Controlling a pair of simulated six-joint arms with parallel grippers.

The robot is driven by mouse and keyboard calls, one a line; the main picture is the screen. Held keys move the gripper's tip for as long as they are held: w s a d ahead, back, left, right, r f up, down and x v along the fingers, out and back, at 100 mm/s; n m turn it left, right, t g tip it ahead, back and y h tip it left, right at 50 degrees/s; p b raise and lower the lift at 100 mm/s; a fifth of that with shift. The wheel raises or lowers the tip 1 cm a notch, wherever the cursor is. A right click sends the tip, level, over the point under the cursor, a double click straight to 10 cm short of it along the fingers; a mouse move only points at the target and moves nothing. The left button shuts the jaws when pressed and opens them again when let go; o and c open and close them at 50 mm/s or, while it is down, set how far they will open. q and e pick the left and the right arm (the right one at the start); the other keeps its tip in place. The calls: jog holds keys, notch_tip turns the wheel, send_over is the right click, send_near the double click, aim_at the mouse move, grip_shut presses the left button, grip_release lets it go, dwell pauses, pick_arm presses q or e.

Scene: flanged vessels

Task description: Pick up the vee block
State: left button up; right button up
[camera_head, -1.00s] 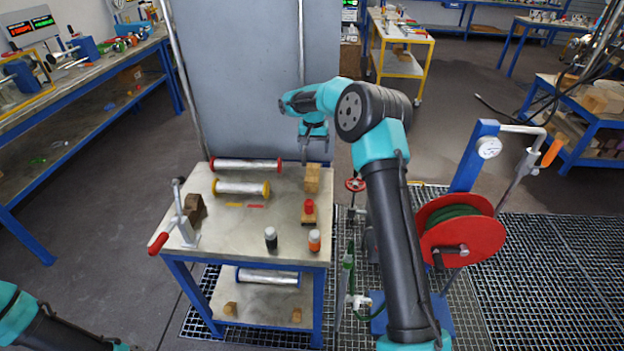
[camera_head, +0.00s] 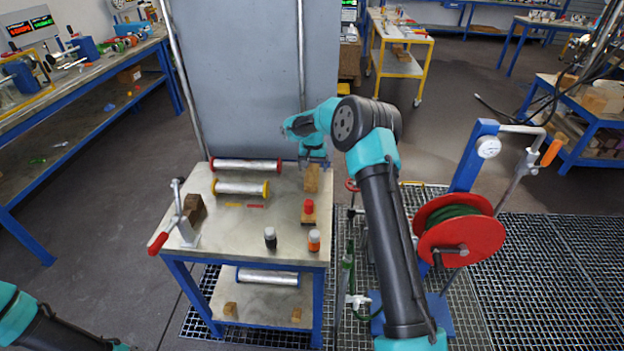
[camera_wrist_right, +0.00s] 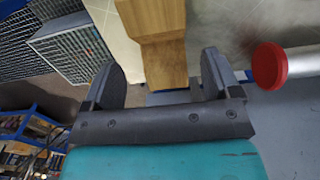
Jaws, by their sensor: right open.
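A light wooden block (camera_head: 312,179), which looks like the vee block, stands at the back right of the small workbench (camera_head: 255,240). In the right wrist view the block (camera_wrist_right: 162,35) has a stepped or notched face, and its near end lies between my fingers. My right gripper (camera_wrist_right: 160,80) is open, with one finger on each side of the block and a visible gap to each. In the head view my right gripper (camera_head: 312,160) is just behind and above the block, partly hidden by its own wrist. My left gripper is out of view; only left arm links show.
Two metal flanged rollers lie left of the block, one red-ended (camera_head: 246,166), one yellow-ended (camera_head: 240,188). A red-topped piece (camera_head: 308,211), two small bottles (camera_head: 271,238) and a dark brown block (camera_head: 194,208) share the benchtop. A hose reel (camera_head: 460,232) stands to the right.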

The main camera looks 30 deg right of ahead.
aim_at(312, 174)
jog(key=f, duration=0.5)
jog(key=shift+w, duration=0.2)
jog(key=shift+r, duration=0.1)
jog(key=shift+c, duration=0.2)
jog(key=c, duration=1)
jog(key=shift+c, duration=0.2)
jog(key=shift+r, duration=0.1)
notch_tip(312, 174, up, 10)
jog(key=shift+f, duration=0.1)
jog(key=shift+a, duration=0.1)
